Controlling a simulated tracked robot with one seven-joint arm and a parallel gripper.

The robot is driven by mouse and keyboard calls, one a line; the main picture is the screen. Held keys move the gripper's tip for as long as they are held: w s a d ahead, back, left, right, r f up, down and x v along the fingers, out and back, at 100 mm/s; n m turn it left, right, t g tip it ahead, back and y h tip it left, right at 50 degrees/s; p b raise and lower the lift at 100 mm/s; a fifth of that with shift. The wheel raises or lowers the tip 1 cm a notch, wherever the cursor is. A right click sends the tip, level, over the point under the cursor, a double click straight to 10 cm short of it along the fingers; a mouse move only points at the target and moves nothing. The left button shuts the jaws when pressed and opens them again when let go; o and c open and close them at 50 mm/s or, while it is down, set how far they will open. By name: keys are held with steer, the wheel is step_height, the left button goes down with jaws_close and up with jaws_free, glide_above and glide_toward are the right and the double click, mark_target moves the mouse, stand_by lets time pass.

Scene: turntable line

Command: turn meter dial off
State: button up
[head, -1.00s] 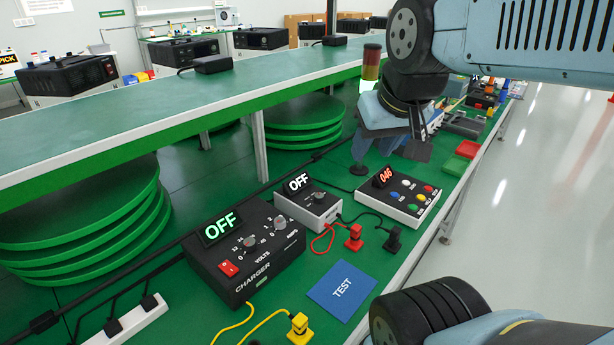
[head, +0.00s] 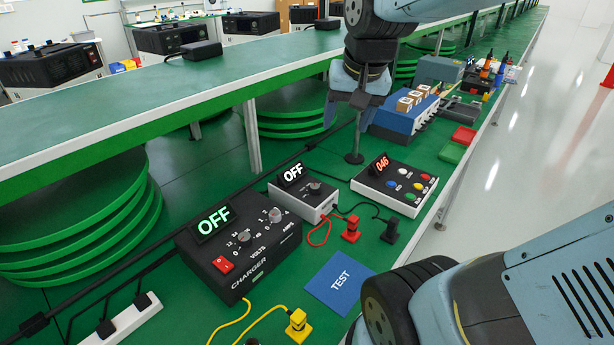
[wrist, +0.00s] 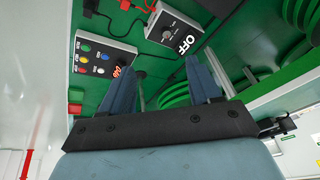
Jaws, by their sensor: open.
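The meter (head: 312,200) is a small grey box with a dark face, standing on the green bench between the charger and the button box. Its display (head: 292,174) reads OFF in white. Its dark dial (head: 315,187) is on the face right of the display. In the wrist view the meter (wrist: 158,38) is at top centre, upside down, with its dial (wrist: 167,35) clear. My gripper (head: 348,115) points down, open and empty, above and behind the meter, apart from it. Its two fingers also show spread in the wrist view (wrist: 160,65).
A black charger (head: 240,250) with a green OFF display stands left of the meter. A button box (head: 385,200) reading 046 stands right. Red (head: 350,230) and black (head: 390,232) plugs sit in front. The raised shelf (head: 200,80) runs behind.

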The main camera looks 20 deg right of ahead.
steer(key=w+f+m+g, duration=0.2)
steer(key=w+f+m, duration=0.35)
steer(key=w, duration=0.45)
steer(key=m+g, duration=0.2)
steer(key=m, duration=0.1)
glide_toward(315, 186)
step_height(315, 186, down, 9)
steer(key=shift+a+r, duration=0.1)
steer(key=shift+r, duration=0.05)
steer(key=c, duration=1)
